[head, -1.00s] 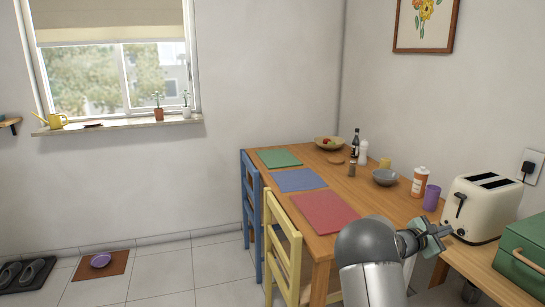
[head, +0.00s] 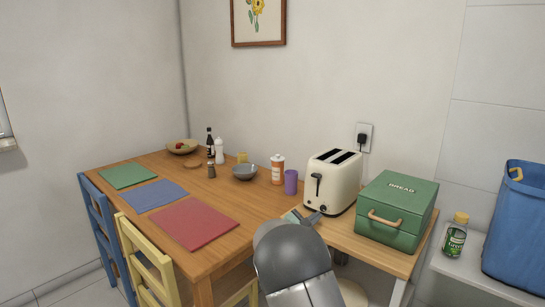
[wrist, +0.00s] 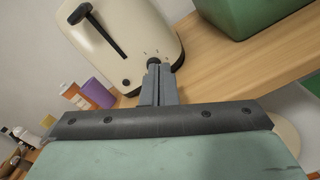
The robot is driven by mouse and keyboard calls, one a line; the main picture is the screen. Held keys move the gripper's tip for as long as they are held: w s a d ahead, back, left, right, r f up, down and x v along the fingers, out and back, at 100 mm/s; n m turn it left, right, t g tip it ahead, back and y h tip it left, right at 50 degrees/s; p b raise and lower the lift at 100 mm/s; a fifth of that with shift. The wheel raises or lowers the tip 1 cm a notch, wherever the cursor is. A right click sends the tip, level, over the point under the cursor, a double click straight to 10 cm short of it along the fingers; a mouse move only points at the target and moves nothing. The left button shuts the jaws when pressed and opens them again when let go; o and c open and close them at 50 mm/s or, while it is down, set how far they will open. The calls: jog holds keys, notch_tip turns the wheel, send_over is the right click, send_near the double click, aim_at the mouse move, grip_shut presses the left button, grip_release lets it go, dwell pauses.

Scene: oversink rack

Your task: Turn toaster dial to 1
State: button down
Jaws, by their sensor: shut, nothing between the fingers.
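The cream toaster (head: 333,181) with two slots stands on the wooden side table right of the dining table. Its black lever shows on the front face in the head view, and in the wrist view (wrist: 103,36). A small black dial (wrist: 153,62) sits low on that face, with small marks around it that I cannot read. My gripper (wrist: 157,85) is shut and empty, its fingertips right at the dial; I cannot tell whether they touch. In the head view my gripper (head: 303,217) is mostly behind my arm, and the dial shows only as a small dark spot.
A green bread box (head: 397,210) stands close to the right of the toaster. A purple cup (head: 291,182), an orange-white bottle (head: 277,169) and a grey bowl (head: 245,172) are on the left. A blue bin (head: 520,215) and a green bottle (head: 455,236) stand farther right.

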aim_at(325, 201)
jog(key=x, duration=0.4)
jog(key=shift+w+f, duration=0.1)
jog(key=shift+w, duration=0.05)
jog(key=shift+x, duration=1.1)
jog(key=shift+a+f+b, duration=0.1)
jog(key=shift+a+b, duration=0.15)
jog(key=shift+b, duration=0.1)
jog(key=shift+w+a+r+b, duration=0.35)
jog(key=shift+w+a+b, duration=0.25)
jog(key=shift+b, duration=0.55)
jog(key=shift+r, duration=0.1)
jog(key=shift+r, duration=0.25)
jog(key=shift+b+v, duration=0.8)
jog(key=shift+v, duration=2.2)
jog(key=shift+s+d+r, duration=0.1)
jog(key=shift+d+r, duration=0.05)
jog(key=shift+r, duration=0.05)
